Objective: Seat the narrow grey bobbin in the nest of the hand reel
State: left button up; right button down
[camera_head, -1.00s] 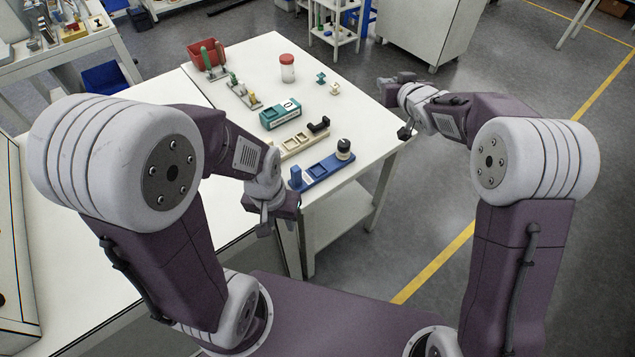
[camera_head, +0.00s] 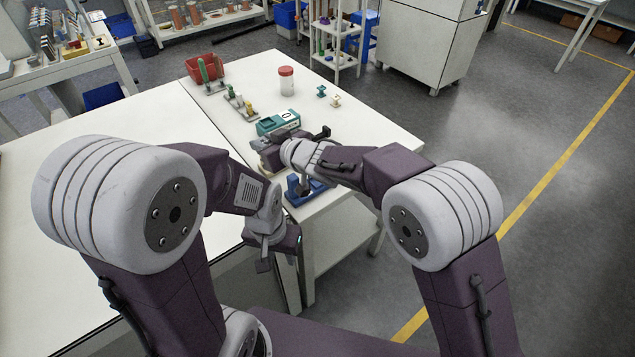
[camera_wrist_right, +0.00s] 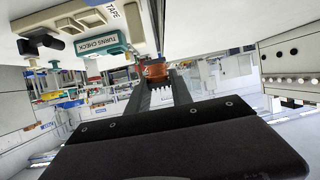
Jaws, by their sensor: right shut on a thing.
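My right gripper (camera_head: 264,152) reaches left over the table, low beside the teal box. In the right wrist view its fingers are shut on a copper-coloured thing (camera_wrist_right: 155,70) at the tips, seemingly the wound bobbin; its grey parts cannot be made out. A cream base with a black crank (camera_head: 322,132), seemingly the hand reel, is mostly hidden behind my right wrist; it also shows in the right wrist view (camera_wrist_right: 42,40). Its nest cannot be seen. My left gripper (camera_head: 270,256) hangs beside the table's near corner, apart from everything; its jaw gap is unclear.
The teal "TURNS CHECK" box (camera_head: 278,122) stands behind the right gripper. A blue fixture (camera_head: 297,190) at the near edge is partly covered by my right arm. A red-lidded jar (camera_head: 286,80), two small spools (camera_head: 328,96), tools and a red bin (camera_head: 203,68) stand farther back.

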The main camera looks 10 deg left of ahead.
jog(key=d+p, duration=0.2)
jog(key=d, duration=2.2)
jog(key=b, duration=0.3)
send_over(319, 184)
jog(key=shift+m+t, duration=0.4)
jog(key=f, duration=0.7)
jog(key=shift+d+f, duration=0.15)
jog(key=shift+d, duration=0.2)
jog(key=shift+w+a+f, duration=0.1)
jog(key=shift+a+f, duration=0.05)
jog(key=shift+a, duration=0.25)
jog(key=shift+h, duration=0.3)
notch_tip(319, 184, down, 4)
jog(key=shift+f+b, duration=0.1)
jog(key=shift+b, duration=0.6)
